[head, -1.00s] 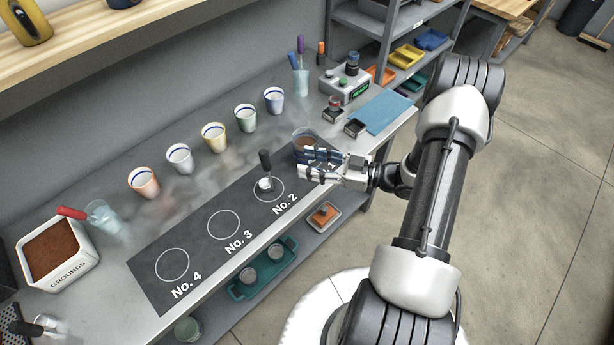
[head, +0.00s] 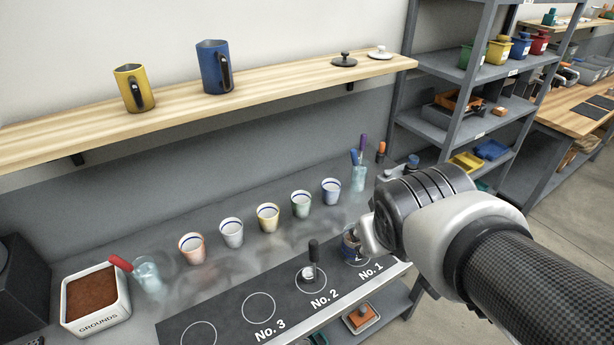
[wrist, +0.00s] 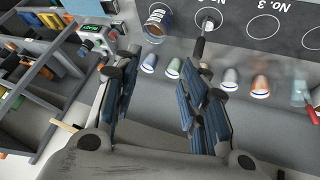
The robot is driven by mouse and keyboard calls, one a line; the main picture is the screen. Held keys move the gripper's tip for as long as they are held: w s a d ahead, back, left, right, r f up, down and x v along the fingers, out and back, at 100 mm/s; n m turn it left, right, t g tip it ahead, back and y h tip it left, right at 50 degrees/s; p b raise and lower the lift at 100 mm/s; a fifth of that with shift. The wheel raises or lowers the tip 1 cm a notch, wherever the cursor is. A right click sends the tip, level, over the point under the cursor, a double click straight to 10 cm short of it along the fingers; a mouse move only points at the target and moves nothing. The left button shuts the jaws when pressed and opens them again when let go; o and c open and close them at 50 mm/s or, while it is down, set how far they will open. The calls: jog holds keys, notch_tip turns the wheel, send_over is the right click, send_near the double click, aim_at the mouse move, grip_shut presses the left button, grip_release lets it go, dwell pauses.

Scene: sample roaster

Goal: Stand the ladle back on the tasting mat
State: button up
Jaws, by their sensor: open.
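The ladle (head: 313,252), with a black handle and pale metal lower end, stands upright in the No. 2 circle of the dark tasting mat (head: 235,315). In the wrist view the ladle (wrist: 203,32) shows beyond my fingers. A cup with brown contents (head: 350,243) stands at No. 1, partly covered by my arm; it also shows in the wrist view (wrist: 157,18). My gripper (wrist: 163,78) is open with nothing between its fingers, apart from the ladle. In the head view its fingers are hidden behind my arm.
A row of several small cups (head: 268,217) stands behind the mat. A white grounds bin (head: 96,299) and a glass with a red-handled tool (head: 147,276) are at left. A wooden shelf with mugs (head: 215,68) hangs above. Metal shelving (head: 464,85) stands at right.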

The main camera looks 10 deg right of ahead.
jog(key=s+a+f+g+y, duration=0.1)
jog(key=s+a+g+y, duration=0.1)
jog(key=s+a, duration=0.5)
jog(key=s, duration=0.3)
jog(key=shift+s+y, duration=0.15)
jog(key=shift+y, duration=0.15)
